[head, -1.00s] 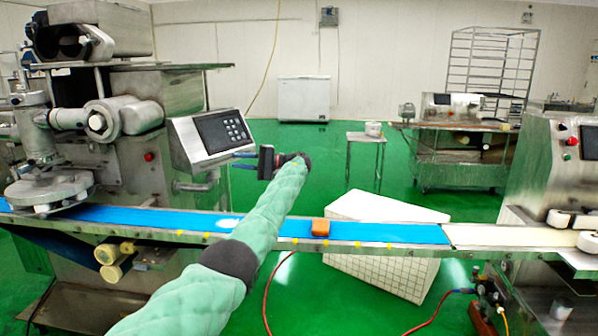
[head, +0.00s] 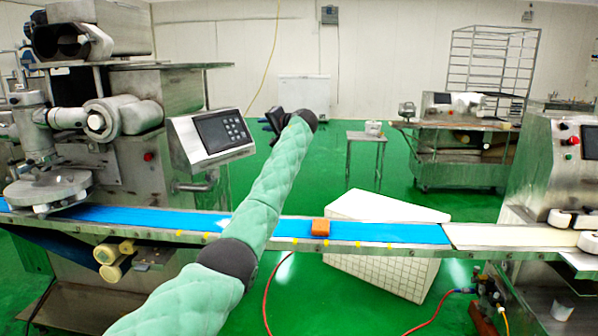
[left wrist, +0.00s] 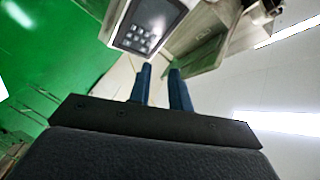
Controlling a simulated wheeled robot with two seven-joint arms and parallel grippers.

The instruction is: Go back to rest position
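My left arm reaches up in the head view over the conveyor, and its gripper (head: 268,123) is raised near the machine's control panel (head: 220,132). In the left wrist view the two blue fingers of my left gripper (left wrist: 160,72) stand a little apart with nothing between them. The control panel also shows beyond them in the left wrist view (left wrist: 148,28). My right gripper is in neither view.
A blue conveyor belt (head: 385,232) crosses the front and bears an orange-brown block (head: 320,227). The encrusting machine (head: 130,85) stands at left, another machine (head: 545,165) at right. A white crate (head: 385,275) and a small table (head: 366,137) stand behind the belt.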

